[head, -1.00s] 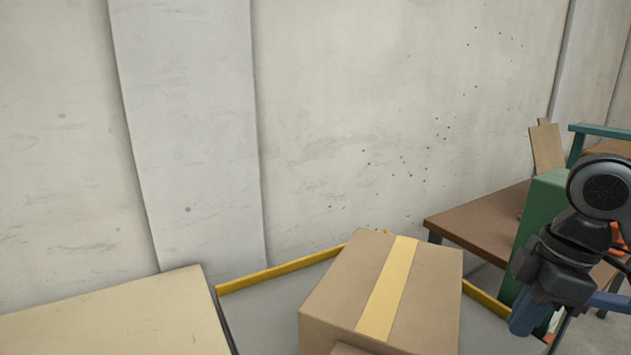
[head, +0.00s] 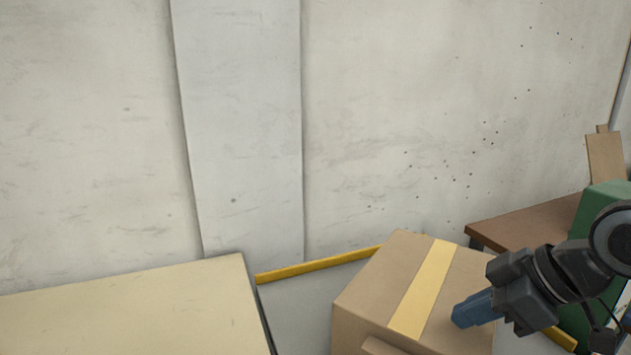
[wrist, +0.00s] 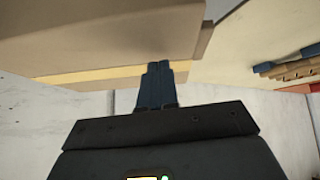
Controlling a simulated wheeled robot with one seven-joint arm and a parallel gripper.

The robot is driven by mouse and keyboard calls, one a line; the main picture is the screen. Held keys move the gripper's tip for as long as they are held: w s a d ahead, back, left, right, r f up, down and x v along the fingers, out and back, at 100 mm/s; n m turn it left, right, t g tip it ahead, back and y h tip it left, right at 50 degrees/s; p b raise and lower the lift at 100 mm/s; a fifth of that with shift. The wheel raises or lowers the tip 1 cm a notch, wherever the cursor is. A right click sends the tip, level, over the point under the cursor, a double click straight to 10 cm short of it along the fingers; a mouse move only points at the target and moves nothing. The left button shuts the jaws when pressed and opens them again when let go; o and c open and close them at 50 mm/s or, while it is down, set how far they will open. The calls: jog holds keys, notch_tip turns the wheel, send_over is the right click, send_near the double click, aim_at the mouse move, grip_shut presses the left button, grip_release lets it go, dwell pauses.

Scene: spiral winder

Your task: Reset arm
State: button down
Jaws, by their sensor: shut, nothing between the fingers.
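My gripper (head: 474,309) is at the right of the head view, with its blue fingers pointing left. The fingers are shut with nothing between them. In the head view they overlap the right part of a taped cardboard box (head: 385,283); I cannot tell whether they touch it. In the wrist view the shut fingers (wrist: 158,70) point up the picture toward a brown box with a yellow tape stripe.
The box stands on a grey surface with a yellow edge (head: 320,266) along the wall. A pale tan surface (head: 130,305) is at lower left. A brown table (head: 530,222) and a green object (head: 600,205) are at right. The concrete wall (head: 400,100) fills the back.

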jog(key=a+m+t+y, duration=0.1)
jog(key=a+t, duration=0.1)
jog(key=a, duration=0.2)
jog(key=w+a+r+m+t+y, duration=0.1)
jog(key=a+m, duration=0.1)
jog(key=a, duration=0.1)
jog(key=w+a+r+m+t+y, duration=0.1)
jog(key=a+t, duration=0.1)
jog(key=a, duration=0.2)
jog(key=shift+a+t, duration=0.3)
jog(key=s+d+f+m+t+h, duration=0.15)
jog(key=s+f+m+h, duration=0.35)
jog(key=s, duration=0.6)
jog(key=s+f+m+t+h, duration=0.3)
jog(key=s+f+m, duration=0.35)
jog(key=s, duration=0.45)
jog(key=s+d+r+n, duration=0.1)
jog(key=s+d+n, duration=0.1)
jog(key=s, duration=0.6)
jog(key=s+d+r+n, duration=0.1)
jog(key=s+d+n, duration=0.1)
jog(key=s+d, duration=0.3)
jog(key=s+p, duration=0.1)
jog(key=s, duration=0.3)
jog(key=shift+d+r+n+h, duration=0.15)
jog(key=shift+d+n+h, duration=0.15)
jog(key=shift+n+h, duration=0.1)
